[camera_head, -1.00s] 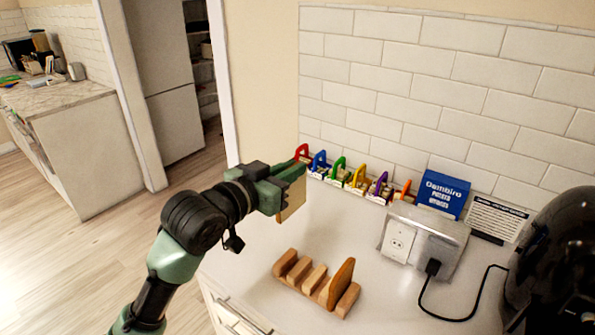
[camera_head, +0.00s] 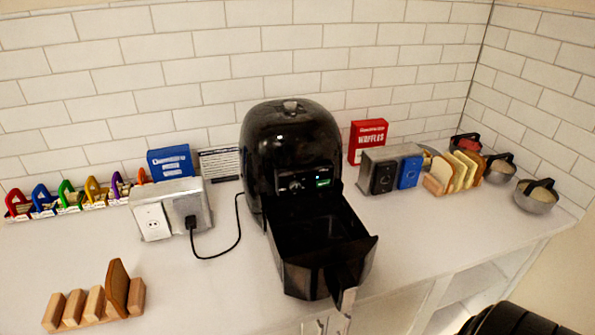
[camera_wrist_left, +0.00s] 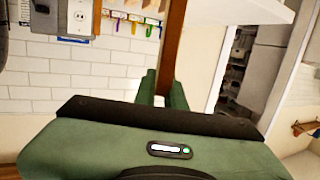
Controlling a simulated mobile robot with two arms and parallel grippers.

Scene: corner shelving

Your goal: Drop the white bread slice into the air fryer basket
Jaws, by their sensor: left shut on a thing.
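The black air fryer (camera_head: 290,160) stands against the tiled wall in the head view. Its basket (camera_head: 320,250) is pulled out toward me, open at the top, and looks empty. My left gripper (camera_wrist_left: 160,88) shows only in the left wrist view, shut on a bread slice (camera_wrist_left: 173,45) seen edge-on as a brown crust strip. Its pale face is hidden there. The left gripper and held slice are outside the head view, so their distance from the basket cannot be told. My right gripper is not in view.
A wooden rack (camera_head: 73,312) with one brown slice (camera_head: 117,285) stands at front left. A toaster-like outlet box (camera_head: 165,210) with a black cord is left of the fryer. Bread slices (camera_head: 455,172), a red waffles box (camera_head: 368,140) and bowls (camera_head: 537,195) stand to the right.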

